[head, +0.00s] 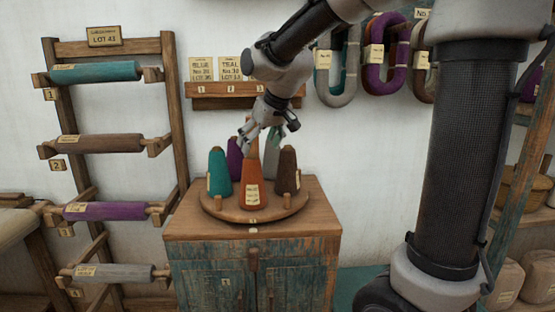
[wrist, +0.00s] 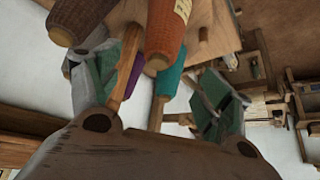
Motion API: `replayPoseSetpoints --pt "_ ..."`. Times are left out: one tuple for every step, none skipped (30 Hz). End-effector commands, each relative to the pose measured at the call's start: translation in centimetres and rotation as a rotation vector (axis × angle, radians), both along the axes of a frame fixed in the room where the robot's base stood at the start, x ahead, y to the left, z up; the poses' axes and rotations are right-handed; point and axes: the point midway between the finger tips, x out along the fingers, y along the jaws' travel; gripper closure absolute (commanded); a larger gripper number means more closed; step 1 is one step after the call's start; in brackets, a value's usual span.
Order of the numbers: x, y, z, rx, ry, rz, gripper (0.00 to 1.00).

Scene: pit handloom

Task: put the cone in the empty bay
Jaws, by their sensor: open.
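A round wooden turntable (head: 236,213) on a cabinet carries several cones: teal (head: 219,173), purple (head: 235,160), orange (head: 251,182), grey (head: 272,157) and brown (head: 288,172). The orange cone stands at the front and bears a paper label. My gripper (head: 250,137) hangs just above the cone tops, over the middle of the turntable. In the wrist view my gripper (wrist: 152,92) is open, its green-padded fingers wide apart. The orange cone (wrist: 164,35), teal cone (wrist: 169,77) and a bare wooden post (wrist: 125,65) show between the fingers, none gripped. I cannot tell which bay is empty.
The wooden cabinet (head: 254,233) stands against the wall. A rack (head: 174,120) with several wound rollers is at left. A wall shelf (head: 215,90) with label cards is behind my arm, and yarn hanks (head: 337,75) hang to its right. Short pegs (head: 217,202) stand near the turntable's rim.

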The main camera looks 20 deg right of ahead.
Motion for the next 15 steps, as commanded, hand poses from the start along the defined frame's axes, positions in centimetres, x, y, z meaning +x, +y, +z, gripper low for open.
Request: replayPoseSetpoints --pt "-0.1 0.0 0.1 0.0 0.0 0.0 0.21" --pt "-0.1 -0.1 0.1 0.0 0.001 0.0 0.21" --pt "-0.4 -0.2 0.2 -0.001 0.002 -0.004 0.21" --pt "-0.8 -0.5 0.2 0.0 0.004 -0.007 0.21" --pt "-1.4 -1.0 0.4 -0.002 0.006 -0.013 0.21" --pt "-2.7 -1.8 0.6 -0.003 0.013 -0.026 0.21" --pt "-3.9 -2.6 0.7 -0.004 0.02 -0.037 0.21" --pt "-5.4 -3.5 0.7 -0.006 0.029 -0.052 0.21" --pt "-7.8 -4.8 0.8 -0.008 0.041 -0.074 0.21" --pt "-9.7 -5.9 0.7 -0.009 0.054 -0.092 0.21" --pt "-11.8 -6.8 0.5 -0.011 0.067 -0.112 0.21" --pt "-14.4 -8.0 0.1 -0.013 0.086 -0.137 0.21" --pt "-16.4 -8.8 -0.2 -0.015 0.098 -0.156 0.21" --pt "-18.3 -9.5 -0.7 -0.016 0.111 -0.173 0.21" --pt "-20.6 -10.3 -1.3 -0.018 0.127 -0.196 0.21"
